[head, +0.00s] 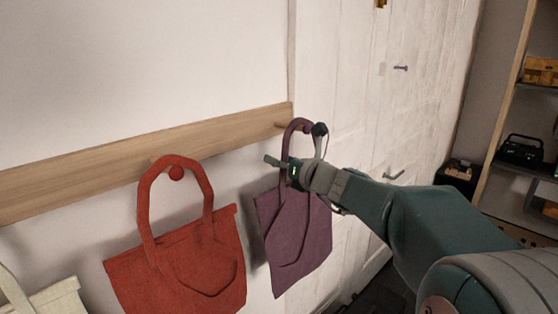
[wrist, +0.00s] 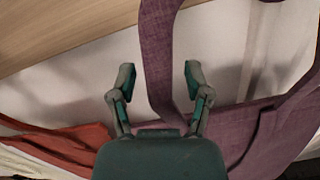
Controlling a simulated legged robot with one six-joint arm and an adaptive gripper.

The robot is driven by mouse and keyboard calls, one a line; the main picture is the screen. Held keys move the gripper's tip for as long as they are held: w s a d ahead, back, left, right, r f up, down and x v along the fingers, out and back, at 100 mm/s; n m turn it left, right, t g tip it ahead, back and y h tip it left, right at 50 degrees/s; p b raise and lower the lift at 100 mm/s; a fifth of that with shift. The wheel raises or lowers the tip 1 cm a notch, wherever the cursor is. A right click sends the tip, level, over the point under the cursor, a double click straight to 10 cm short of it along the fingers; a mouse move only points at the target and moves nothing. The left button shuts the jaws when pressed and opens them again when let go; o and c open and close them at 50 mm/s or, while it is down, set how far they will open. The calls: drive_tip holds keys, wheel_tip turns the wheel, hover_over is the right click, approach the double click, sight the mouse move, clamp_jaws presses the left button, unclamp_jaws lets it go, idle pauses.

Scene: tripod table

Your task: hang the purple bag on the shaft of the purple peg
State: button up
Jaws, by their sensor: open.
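The purple bag (head: 295,232) hangs at the right end of the wooden rail in the head view. Its handle (head: 289,138) arches over the purple peg (head: 307,127), whose knob shows just under the top of the arch. The bag appears to hang from the peg's shaft; the contact itself is partly hidden. My gripper (head: 296,146) is open at the handle, below and in front of the peg. In the wrist view, a purple strap (wrist: 159,55) runs between the two spread fingers (wrist: 158,78), with gaps on both sides. The bag's cloth (wrist: 268,130) lies right of the fingers.
A red bag (head: 190,262) hangs from a red peg (head: 176,172) to the left, on the same rail (head: 80,179). A cream bag (head: 48,302) is at the lower left. A white door (head: 350,110) and shelves (head: 520,155) stand to the right.

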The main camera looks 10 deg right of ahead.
drive_tip(key=v, duration=1.2)
drive_tip(key=s+a+f+n+g+h, duration=0.1)
drive_tip(key=s+a+f+n+g, duration=0.3)
drive_tip(key=s+n, duration=0.35)
drive_tip(key=s+a+f+n+g+h, duration=0.1)
drive_tip(key=s+a+f+n+g, duration=0.4)
drive_tip(key=n, duration=0.4)
drive_tip(key=s+d+f+n+h, duration=0.3)
drive_tip(key=s+d+n+h, duration=0.1)
drive_tip(key=s+n, duration=0.2)
drive_tip(key=s+d+f+n+h, duration=0.3)
drive_tip(key=s+n, duration=0.3)
drive_tip(key=n, duration=0.3)
drive_tip(key=shift+d+f+h, duration=0.25)
drive_tip(key=shift+d+h, duration=0.25)
drive_tip(key=shift+h, duration=0.1)
drive_tip(key=shift+s+n, duration=0.1)
drive_tip(key=shift+n, duration=0.15)
